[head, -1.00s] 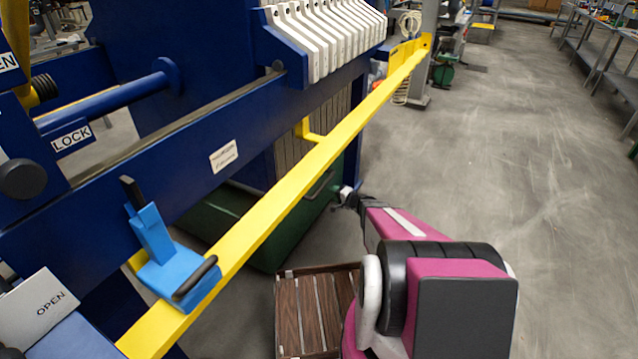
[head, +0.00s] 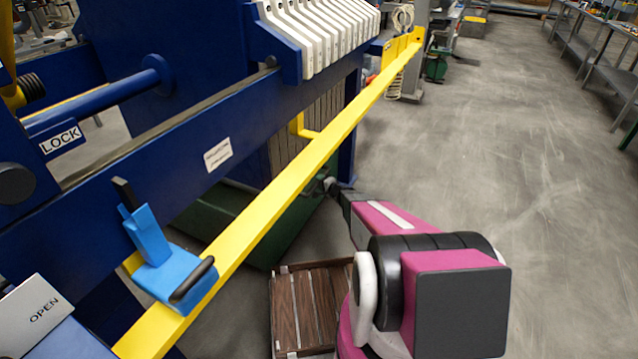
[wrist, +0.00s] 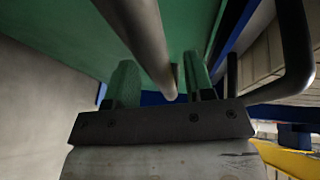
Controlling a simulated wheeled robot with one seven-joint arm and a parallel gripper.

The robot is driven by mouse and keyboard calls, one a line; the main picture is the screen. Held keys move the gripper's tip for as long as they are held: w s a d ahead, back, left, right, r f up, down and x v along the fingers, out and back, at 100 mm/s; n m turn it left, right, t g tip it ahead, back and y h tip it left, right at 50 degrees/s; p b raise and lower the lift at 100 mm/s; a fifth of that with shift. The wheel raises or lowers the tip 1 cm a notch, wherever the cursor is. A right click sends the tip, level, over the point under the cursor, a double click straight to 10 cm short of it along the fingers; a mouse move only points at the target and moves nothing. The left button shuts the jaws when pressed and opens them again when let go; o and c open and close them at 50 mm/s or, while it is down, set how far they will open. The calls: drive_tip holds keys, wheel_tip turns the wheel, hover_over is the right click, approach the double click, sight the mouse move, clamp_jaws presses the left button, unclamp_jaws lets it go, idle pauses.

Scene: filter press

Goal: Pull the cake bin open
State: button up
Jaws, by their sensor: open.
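The green cake bin (head: 284,232) sits on the floor under the press, behind the yellow rail, which hides part of it. In the wrist view its green wall (wrist: 215,25) fills the top. A grey bar (wrist: 148,40), which looks like the bin's handle, runs down the wrist view between the two fingers. My gripper (wrist: 162,84) is open, with one finger on each side of the bar; I cannot tell whether they touch it. In the head view my gripper (head: 331,185) is small and dark at the bin's right end.
A long yellow rail (head: 265,208) runs along the press above the bin. A blue clamp (head: 170,270) sits on it. A slatted wooden crate (head: 307,305) stands on the floor beside my arm. The floor to the right (head: 530,200) is clear.

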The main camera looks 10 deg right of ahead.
drive_tip(key=shift+w+a+f, duration=0.1)
drive_tip(key=shift+w+a, duration=0.2)
drive_tip(key=shift+w, duration=0.15)
